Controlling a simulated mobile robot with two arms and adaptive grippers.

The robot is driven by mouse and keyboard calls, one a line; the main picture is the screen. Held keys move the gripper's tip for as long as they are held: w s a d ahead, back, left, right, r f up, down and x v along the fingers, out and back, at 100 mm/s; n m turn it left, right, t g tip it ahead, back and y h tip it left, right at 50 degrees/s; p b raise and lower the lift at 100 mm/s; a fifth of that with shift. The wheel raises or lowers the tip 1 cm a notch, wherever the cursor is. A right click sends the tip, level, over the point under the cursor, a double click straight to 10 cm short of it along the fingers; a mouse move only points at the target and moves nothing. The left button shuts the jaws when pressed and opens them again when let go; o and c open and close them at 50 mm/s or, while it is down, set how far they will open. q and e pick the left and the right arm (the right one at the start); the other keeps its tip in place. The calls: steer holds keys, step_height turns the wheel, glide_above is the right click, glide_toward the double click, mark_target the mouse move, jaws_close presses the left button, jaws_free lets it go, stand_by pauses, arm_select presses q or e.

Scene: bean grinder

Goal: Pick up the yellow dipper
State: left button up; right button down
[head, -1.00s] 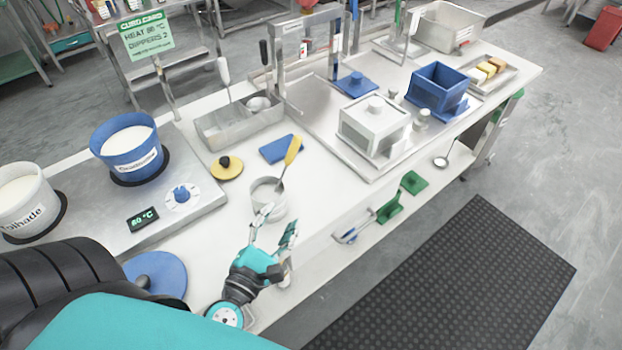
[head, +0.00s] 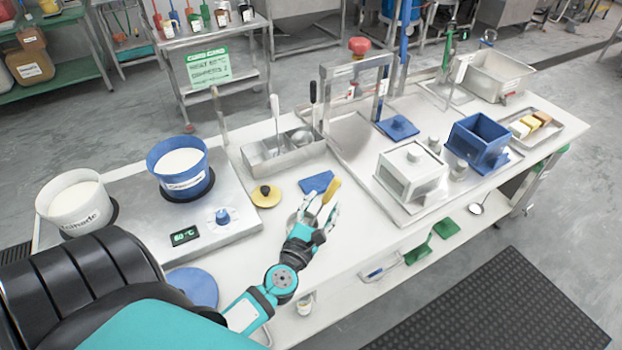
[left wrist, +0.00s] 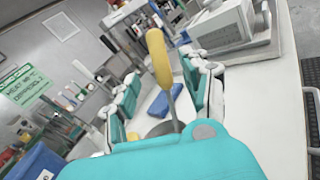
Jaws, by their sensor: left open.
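The yellow dipper (head: 331,190) stands tilted in a small metal pot (head: 296,217), its yellow handle pointing up. My left gripper (head: 319,207) is open at the dipper, and its fingers partly hide the pot. In the left wrist view, the dipper's yellow handle (left wrist: 159,60) and thin metal shaft appear between the two spread fingers of the left gripper (left wrist: 163,82). I cannot tell whether a finger touches it. The pot's rim (left wrist: 166,128) shows below, partly covered by my gripper's teal body. My right gripper is not in view.
A blue pad (head: 316,182) and a yellow lid (head: 265,196) lie behind the pot. A metal tray (head: 284,159) with utensils stands farther back. A hotplate with blue (head: 181,168) and white (head: 75,203) pots is left. A white box (head: 411,172) stands right.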

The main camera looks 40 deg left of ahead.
mark_target(329, 195)
arm_select(q)
steer(key=x, duration=0.2)
steer(key=p+x, duration=0.1)
steer(key=x, duration=0.1)
steer(key=shift+d+r, duration=0.15)
steer(key=shift+r, duration=0.05)
steer(key=shift+w+f, duration=0.15)
steer(key=shift+w, duration=0.3)
steer(key=shift+s, duration=0.1)
steer(key=shift+c, duration=0.9)
jaws_close()
